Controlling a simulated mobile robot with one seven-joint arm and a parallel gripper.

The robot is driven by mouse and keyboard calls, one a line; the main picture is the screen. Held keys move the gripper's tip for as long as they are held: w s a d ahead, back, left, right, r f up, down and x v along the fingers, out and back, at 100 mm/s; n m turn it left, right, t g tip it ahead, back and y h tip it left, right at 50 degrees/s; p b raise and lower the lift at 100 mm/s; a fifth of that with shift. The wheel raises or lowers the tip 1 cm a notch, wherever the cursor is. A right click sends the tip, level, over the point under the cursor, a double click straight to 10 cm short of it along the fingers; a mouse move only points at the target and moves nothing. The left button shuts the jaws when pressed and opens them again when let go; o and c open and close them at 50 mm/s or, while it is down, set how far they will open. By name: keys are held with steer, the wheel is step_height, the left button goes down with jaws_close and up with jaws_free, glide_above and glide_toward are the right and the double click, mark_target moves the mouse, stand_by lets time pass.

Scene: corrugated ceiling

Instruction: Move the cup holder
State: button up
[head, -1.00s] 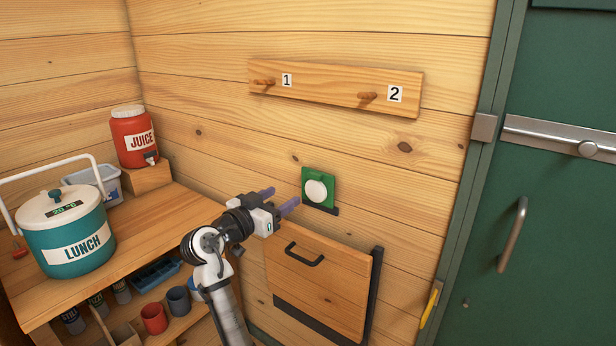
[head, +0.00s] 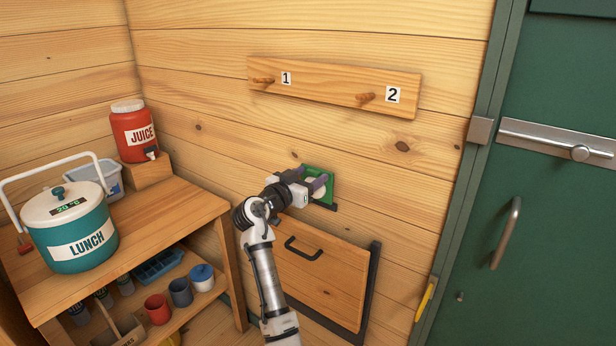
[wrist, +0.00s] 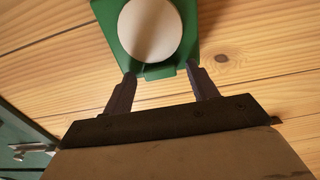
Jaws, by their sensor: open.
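The green square holder (head: 330,197) with a white round piece is on the plank wall, and I take it to be the cup holder, though I cannot be sure. It also shows in the wrist view (wrist: 190,22), with the white round piece (wrist: 150,30) in its middle. My gripper (head: 318,181) is open in front of it and hides part of it in the head view. In the wrist view, the fingertips (wrist: 161,72) are on either side of the holder's lower tab. I cannot tell whether they touch it.
A wooden flap (head: 320,280) with a black handle is below the holder. A peg board (head: 335,88) marked 1 and 2 is above. At left, a wooden bench (head: 180,205) bears a lunch cooler (head: 75,235) and a juice jug (head: 133,130); cups stand underneath. A green door (head: 550,220) is at right.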

jaws_close()
steer(key=shift+f+b, duration=0.15)
steer(key=shift+b, duration=0.25)
